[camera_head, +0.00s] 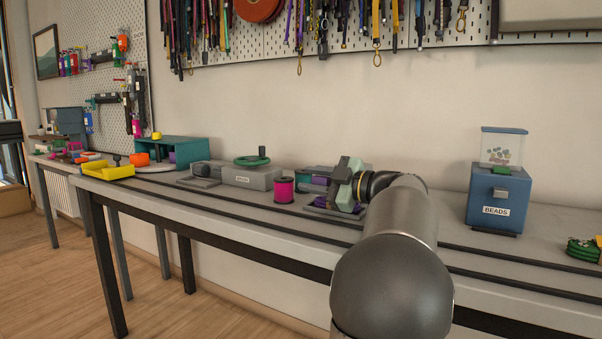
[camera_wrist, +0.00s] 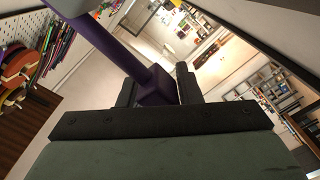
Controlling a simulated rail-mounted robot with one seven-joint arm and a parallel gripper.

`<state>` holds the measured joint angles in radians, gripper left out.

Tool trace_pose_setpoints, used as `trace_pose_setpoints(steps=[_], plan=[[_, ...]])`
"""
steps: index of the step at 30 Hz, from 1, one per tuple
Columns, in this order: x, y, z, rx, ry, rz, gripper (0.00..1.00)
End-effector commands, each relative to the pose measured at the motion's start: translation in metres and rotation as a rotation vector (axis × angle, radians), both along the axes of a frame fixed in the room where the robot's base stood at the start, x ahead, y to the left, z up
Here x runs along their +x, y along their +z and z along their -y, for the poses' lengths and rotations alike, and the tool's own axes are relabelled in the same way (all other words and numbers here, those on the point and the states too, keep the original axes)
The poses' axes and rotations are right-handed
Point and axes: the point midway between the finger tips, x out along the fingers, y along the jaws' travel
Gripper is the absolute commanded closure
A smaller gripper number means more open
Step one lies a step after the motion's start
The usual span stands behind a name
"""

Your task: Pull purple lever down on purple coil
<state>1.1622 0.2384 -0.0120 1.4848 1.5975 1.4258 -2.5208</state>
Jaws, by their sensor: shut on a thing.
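A purple lever (camera_wrist: 152,82) runs diagonally through the wrist view, its thicker block end between my gripper's dark fingers. My gripper (camera_wrist: 155,88) is shut on this block. The lever's contact is hidden there by my arm and gripper. I cannot make out a coil as a separate part of the machine.
A magenta spool (camera_head: 284,190) stands just left of the machine. A grey box with a green handwheel (camera_head: 252,161) is further left. A blue bead dispenser (camera_head: 497,195) stands to the right. Dark rails (camera_head: 480,273) run along the bench.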

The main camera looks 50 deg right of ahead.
Motion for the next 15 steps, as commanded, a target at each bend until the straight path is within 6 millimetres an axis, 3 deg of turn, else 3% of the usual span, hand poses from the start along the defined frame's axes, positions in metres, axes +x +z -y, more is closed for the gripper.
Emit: trace_pose_setpoints(steps=[1,12,13,15], plan=[[-0.0013,-0.0091,0.0081,0.016,-0.019,-0.012,1.0],[-0.0026,-0.0095,0.0093,0.017,-0.023,-0.011,1.0],[-0.0026,-0.0094,0.0093,0.017,-0.023,-0.011,0.63],[-0.0025,-0.0093,0.0092,0.016,-0.022,-0.01,0.58]])
